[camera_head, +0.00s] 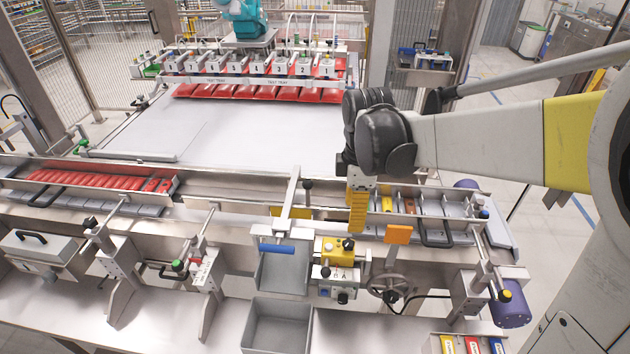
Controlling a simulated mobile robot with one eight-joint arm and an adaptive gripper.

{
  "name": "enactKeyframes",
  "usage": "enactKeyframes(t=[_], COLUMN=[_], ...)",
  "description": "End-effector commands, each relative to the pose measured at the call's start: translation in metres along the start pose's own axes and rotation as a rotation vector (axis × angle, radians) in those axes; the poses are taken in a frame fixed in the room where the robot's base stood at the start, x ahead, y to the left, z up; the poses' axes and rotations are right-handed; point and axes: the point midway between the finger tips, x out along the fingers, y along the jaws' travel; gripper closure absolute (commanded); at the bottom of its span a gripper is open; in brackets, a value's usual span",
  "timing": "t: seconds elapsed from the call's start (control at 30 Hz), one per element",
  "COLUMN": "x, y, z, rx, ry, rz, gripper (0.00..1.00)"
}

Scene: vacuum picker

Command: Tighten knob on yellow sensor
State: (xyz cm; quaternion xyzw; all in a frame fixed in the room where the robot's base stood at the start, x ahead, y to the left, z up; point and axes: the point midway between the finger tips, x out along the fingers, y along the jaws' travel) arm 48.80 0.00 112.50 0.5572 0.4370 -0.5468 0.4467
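The yellow sensor (327,251) is a small yellow box at the front of the machine, right of centre. A black knob (348,244) shows on its upper right part. Below it is a grey block with dark knobs, marked A (343,275). My arm reaches in from the right, and its dark wrist is above and behind the sensor. My gripper (357,222) appears as a narrow yellow, ribbed part hanging below the wrist. It looks apart from the knob, above and behind it in the picture. Its fingers are too small to tell apart.
An orange plate (398,234) and a grey handwheel (388,288) are right of the sensor. A grey chute with a blue bar (277,248) is at its left, above an open grey bin (277,309). Conveyor rails (230,187) run behind.

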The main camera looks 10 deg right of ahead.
Motion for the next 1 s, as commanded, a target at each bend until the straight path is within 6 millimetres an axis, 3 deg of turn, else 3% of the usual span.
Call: enactKeyframes(t=[0.17, 0.63, 0.8, 1.0], x=[0.011, 0.096, 0.11, 0.112], y=[0.004, 0.002, 0.002, 0.002], z=[-0.001, 0.0, 0.0, 0.0], rx=[-0.058, -0.056, -0.056, -0.056], ry=[-0.005, -0.004, -0.004, -0.004], rz=[-0.025, -0.023, -0.022, -0.022], gripper=[0.51, 0.51, 0.51, 0.51])
